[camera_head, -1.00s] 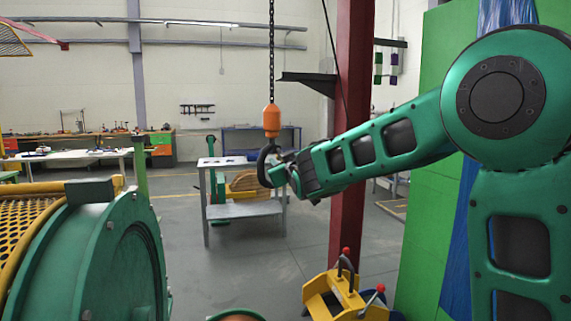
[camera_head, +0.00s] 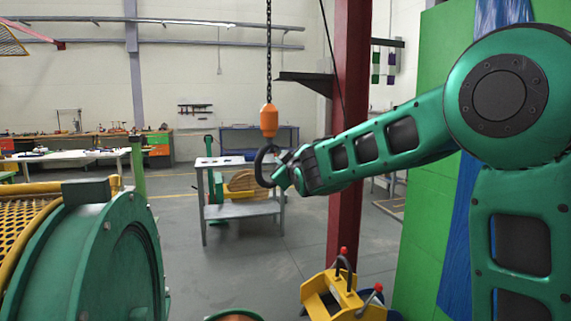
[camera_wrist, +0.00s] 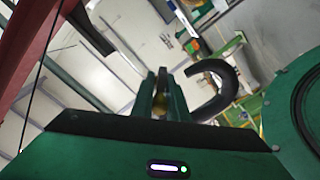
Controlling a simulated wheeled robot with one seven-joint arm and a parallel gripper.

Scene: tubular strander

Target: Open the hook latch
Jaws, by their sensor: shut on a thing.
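A dark hook (camera_head: 261,167) hangs on a chain below an orange block (camera_head: 269,121), in front of a grey metal table. In the wrist view the hook (camera_wrist: 224,82) curves to the right of my fingers. My gripper (camera_head: 281,174) is at the open side of the hook, where the latch sits. In the wrist view my gripper (camera_wrist: 162,88) has its two fingers close together, shut on the latch. The latch itself is mostly hidden between the fingers, so its exact angle cannot be told.
A green round machine (camera_head: 105,255) with a yellow mesh guard stands at the lower left. A red column (camera_head: 350,120) rises behind my arm. A yellow fixture (camera_head: 345,295) is below. The grey table (camera_head: 240,211) stands behind the hook; open floor surrounds it.

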